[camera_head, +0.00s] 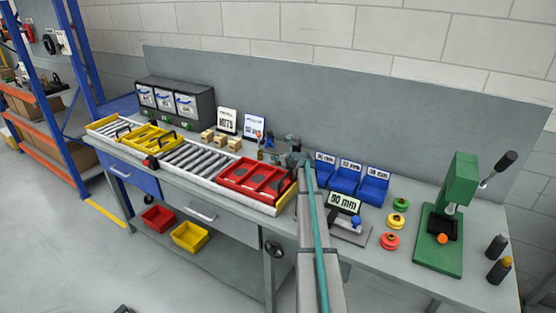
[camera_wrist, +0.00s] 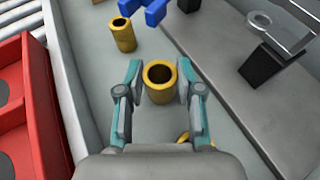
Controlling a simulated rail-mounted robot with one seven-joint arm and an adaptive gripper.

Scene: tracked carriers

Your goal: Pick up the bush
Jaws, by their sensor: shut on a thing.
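A brass-yellow hollow bush (camera_wrist: 160,92) sits between the two fingers of my gripper (camera_wrist: 160,78) in the wrist view. The fingers press on it from both sides and its dark bore faces the camera. Whether its base touches the grey surface below is hard to tell. In the head view my gripper (camera_head: 294,159) is over the bench behind the red tray, and the bush cannot be made out there. A second similar bush (camera_wrist: 123,36) stands apart, farther up and left in the wrist view.
A red tray (camera_wrist: 40,110) lies close on the left in the wrist view. A grey stand with a black block (camera_wrist: 262,66) is on the right. Blue bins (camera_head: 343,178) stand right of my gripper. A green press (camera_head: 455,210) stands at the bench's right end.

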